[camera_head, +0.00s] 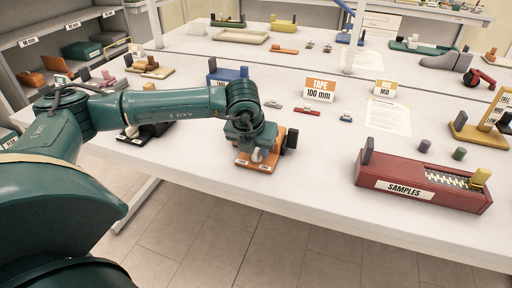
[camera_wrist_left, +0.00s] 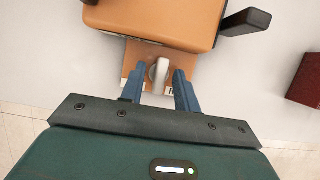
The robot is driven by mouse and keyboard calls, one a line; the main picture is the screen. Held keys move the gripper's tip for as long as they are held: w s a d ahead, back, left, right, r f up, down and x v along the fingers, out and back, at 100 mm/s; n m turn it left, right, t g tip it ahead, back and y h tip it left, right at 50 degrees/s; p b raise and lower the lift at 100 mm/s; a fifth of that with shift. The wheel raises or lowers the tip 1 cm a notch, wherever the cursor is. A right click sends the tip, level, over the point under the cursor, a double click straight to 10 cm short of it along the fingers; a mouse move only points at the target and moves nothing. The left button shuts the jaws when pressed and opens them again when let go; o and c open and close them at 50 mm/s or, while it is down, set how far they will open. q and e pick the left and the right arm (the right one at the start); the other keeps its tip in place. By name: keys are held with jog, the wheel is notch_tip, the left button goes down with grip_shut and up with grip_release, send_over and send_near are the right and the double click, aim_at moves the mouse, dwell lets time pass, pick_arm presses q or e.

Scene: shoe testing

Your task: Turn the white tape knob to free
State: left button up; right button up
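The white knob (camera_wrist_left: 160,71) stands on the front base plate of an orange device (camera_wrist_left: 160,18) in the left wrist view. My left gripper (camera_wrist_left: 159,82) is open, with one blue finger on each side of the knob and a small gap showing on both sides. In the head view my left gripper (camera_head: 254,150) is low over the device's orange base (camera_head: 245,163) near the table's front edge, and the white knob (camera_head: 257,155) shows partly below it. The arm hides much of the device. Whether the fingers touch the knob cannot be told. My right gripper is not in view.
A TAPE 100 mm sign (camera_head: 319,89) stands behind on the white table (camera_head: 310,160). A red SAMPLES box (camera_head: 420,187) is to the right. A dark device (camera_head: 148,131) is to the left. The table between the orange device and the red box is clear.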

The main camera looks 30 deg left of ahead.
pick_arm(q)
grip_shut()
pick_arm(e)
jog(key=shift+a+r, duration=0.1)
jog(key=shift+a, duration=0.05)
